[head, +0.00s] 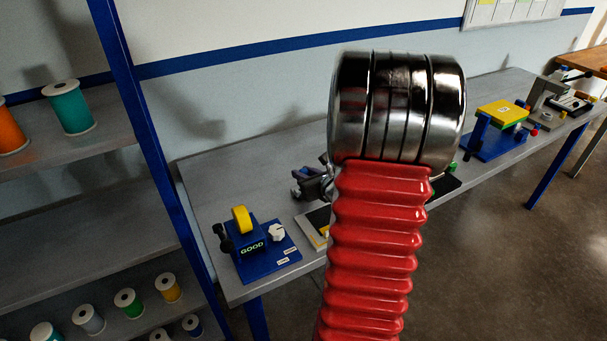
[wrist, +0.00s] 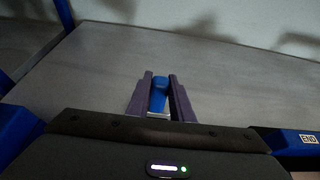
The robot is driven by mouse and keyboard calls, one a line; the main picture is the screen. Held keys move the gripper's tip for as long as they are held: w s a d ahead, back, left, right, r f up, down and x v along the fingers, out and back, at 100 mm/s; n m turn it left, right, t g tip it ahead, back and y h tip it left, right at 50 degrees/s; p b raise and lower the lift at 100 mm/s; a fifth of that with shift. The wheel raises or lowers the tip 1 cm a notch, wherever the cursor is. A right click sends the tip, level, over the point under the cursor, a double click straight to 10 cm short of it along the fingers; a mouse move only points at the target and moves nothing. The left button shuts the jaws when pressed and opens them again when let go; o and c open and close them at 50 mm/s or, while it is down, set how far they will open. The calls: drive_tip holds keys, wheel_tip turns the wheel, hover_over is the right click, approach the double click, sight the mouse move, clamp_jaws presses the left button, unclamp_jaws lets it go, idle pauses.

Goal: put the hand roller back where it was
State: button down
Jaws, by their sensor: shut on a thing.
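My gripper (wrist: 160,80) shows in the wrist view with two purple fingers shut on a blue piece (wrist: 158,96), seemingly the hand roller's handle. A pale strip shows at its near end; the rest of it is hidden. The grey bench top lies behind the fingers, and I cannot tell whether the roller touches it. In the head view, my gripper (head: 312,186) is a small dark shape over the bench, left of my red arm, which hides much of it.
The grey bench (head: 240,165) is bare at its back left. A blue GOOD fixture (head: 262,262) stands at the front left. A yellow-topped blue stand (head: 500,118) is to the right. A spool shelf (head: 60,230) with a blue post borders the left.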

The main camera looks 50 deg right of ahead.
drive_tip(key=c, duration=1.6)
unclamp_jaws()
drive_tip(key=shift+o, duration=0.2)
drive_tip(key=shift+s+a+r, duration=0.1)
drive_tip(key=shift+s+r, duration=0.15)
drive_tip(key=shift+s, duration=0.15)
drive_tip(key=v, duration=1.1)
